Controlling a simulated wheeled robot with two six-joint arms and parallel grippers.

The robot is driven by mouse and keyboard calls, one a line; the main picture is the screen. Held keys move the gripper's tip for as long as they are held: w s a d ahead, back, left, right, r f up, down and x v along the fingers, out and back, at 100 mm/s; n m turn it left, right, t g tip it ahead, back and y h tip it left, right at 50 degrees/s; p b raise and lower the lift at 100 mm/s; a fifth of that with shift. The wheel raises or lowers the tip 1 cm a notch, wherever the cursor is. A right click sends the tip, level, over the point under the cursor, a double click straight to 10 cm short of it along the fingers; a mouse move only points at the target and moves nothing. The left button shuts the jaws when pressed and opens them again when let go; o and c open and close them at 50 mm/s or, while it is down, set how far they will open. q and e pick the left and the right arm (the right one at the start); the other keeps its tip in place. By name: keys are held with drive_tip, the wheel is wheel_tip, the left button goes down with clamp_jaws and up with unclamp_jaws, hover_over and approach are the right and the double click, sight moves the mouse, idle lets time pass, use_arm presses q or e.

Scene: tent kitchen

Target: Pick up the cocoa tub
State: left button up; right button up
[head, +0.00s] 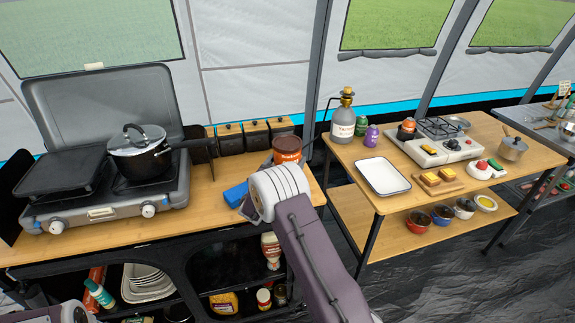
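The likely cocoa tub (287,149), a brown tub with an orange-red label, stands upright at the back right of the left counter (130,238). Its label is too small to read. My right arm reaches in from the bottom right, and its white wrist is in front of and just below the tub, covering its lower part. My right gripper (247,207) shows only as a dark bit at the wrist's left side; its fingers are mostly hidden. I cannot tell whether it touches anything. Only a piece of my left arm shows at the bottom left, without its gripper.
A blue block or cloth (236,194) lies left of my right wrist. Dark canisters (230,138) stand left of the tub. A stove (85,203) with a lidded pot (140,156) fills the counter's left. A gap separates the right table (480,140).

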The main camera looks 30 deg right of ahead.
wheel_tip(320, 180, up, 2)
drive_tip(key=shift+r, duration=0.25)
drive_tip(key=s+d+r, duration=0.1)
drive_tip(key=s+r, duration=0.5)
drive_tip(key=s, duration=0.5)
drive_tip(key=shift+s+d+r, duration=0.3)
drive_tip(key=shift+s+r, duration=0.05)
